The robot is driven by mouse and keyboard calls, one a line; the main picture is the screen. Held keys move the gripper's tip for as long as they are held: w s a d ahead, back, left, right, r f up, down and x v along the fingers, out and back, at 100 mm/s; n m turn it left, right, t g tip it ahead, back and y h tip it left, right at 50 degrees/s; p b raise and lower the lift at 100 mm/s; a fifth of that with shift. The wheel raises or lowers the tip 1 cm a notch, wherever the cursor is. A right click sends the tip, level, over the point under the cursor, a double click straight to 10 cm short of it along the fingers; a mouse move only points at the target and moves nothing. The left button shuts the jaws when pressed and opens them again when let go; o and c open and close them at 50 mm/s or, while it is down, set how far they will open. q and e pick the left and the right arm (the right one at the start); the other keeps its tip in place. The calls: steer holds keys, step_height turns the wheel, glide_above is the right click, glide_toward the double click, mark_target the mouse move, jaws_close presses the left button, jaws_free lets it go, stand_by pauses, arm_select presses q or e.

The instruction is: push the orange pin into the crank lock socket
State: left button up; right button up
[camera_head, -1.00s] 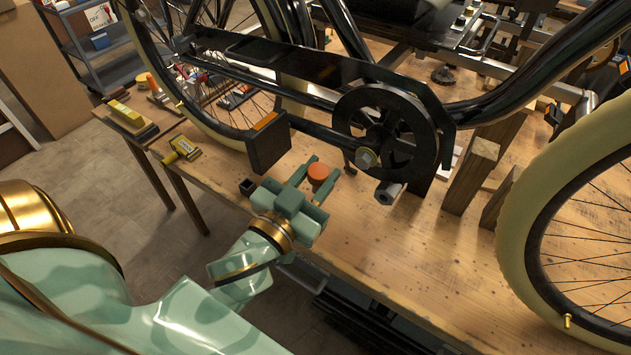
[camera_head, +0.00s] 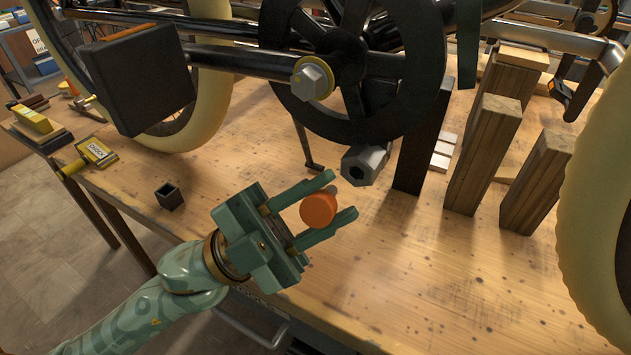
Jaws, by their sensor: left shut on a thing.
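The orange pin (camera_head: 319,210) is held between the two fingers of my left gripper (camera_head: 340,194); only its round orange head shows clearly. The gripper is above the front part of the bench, fingers pointing right. A grey hexagonal socket (camera_head: 366,164) with a dark hole, which looks like the crank lock socket, sits under the black chainring (camera_head: 345,70). Its opening faces the front. The pin is apart from it, to its lower left in the picture. My right gripper is not in view.
A small open black box (camera_head: 169,195) stands on the wooden bench (camera_head: 420,270) left of the gripper. A dark block (camera_head: 138,80) hangs by the left wheel. Wooden blocks (camera_head: 484,152) stand to the right, beside the right tire (camera_head: 598,200). The bench front is clear.

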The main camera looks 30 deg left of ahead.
arm_select(q)
steer(key=s+d+m+g+h, duration=0.1)
steer(key=s+m+g+h, duration=0.4)
steer(key=m+g, duration=0.7)
steer(key=shift+s+r+m+g, duration=0.25)
steer(key=shift+s+m+g, duration=0.2)
steer(key=shift+s, duration=0.5)
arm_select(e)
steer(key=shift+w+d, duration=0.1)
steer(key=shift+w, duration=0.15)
arm_select(q)
steer(key=shift+p, duration=0.35)
steer(key=shift+w+d, duration=0.1)
steer(key=shift+w, duration=2.8)
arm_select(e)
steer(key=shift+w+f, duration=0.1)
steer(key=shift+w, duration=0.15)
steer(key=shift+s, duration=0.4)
